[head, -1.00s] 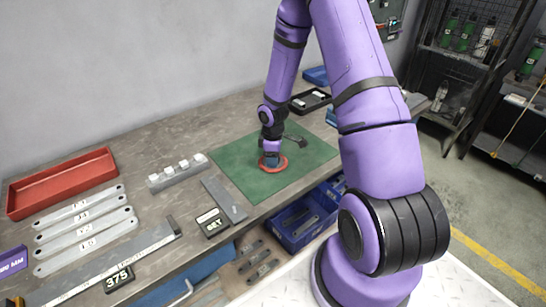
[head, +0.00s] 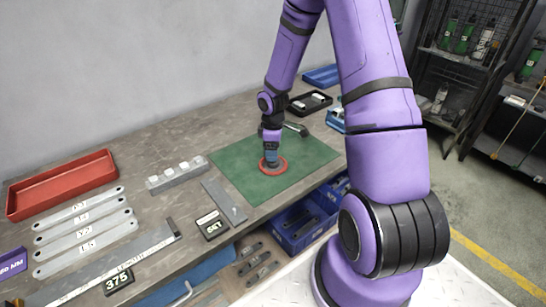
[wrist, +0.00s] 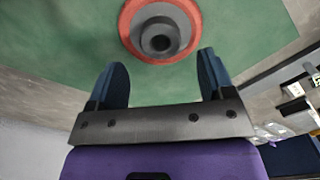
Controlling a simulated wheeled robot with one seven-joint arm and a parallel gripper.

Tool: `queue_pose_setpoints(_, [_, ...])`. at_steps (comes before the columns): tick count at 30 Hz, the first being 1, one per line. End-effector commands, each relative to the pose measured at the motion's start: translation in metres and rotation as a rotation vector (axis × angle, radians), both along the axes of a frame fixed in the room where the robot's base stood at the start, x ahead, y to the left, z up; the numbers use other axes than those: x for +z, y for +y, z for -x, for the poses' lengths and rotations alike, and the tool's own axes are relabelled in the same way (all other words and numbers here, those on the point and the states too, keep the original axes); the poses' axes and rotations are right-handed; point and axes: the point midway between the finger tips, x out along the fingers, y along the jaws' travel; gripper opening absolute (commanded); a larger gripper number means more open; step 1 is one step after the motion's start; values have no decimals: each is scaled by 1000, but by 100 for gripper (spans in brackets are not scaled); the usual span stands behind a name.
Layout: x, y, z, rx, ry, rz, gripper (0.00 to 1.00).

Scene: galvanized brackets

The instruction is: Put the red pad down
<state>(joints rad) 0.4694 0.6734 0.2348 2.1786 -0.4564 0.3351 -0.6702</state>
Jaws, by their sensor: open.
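The red pad (head: 281,170) is a round disc lying on the green mat (head: 231,166) on the workbench. In the wrist view the red pad (wrist: 126,27) shows as a red ring around a grey hub with a dark centre. My gripper (head: 270,163) is over the pad in the head view and hides part of it. In the wrist view my gripper (wrist: 163,75) has its two blue fingers spread with nothing between them. The pad's hub lies just beyond the fingertips.
A red tray (head: 62,186), several grey bars (head: 85,226) and a block with white pieces (head: 176,178) are on the left of the bench. A flat grey plate (head: 224,201) lies beside the mat. A black tray (head: 310,102) stands behind. Much of the mat is clear.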

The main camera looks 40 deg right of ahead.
Motion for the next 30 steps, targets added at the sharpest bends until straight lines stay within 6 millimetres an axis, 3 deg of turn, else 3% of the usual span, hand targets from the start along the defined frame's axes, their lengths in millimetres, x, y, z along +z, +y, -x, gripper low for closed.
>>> queue_pose_setpoints(6, [42, -1, 0, -2, -3, 1, 75])
queue_pose_setpoints(19, [88, 3, 2, -19, -11, 18, 75])
queue_pose_setpoints(30, [204, 36, 37, -216, -110, 116, 75])
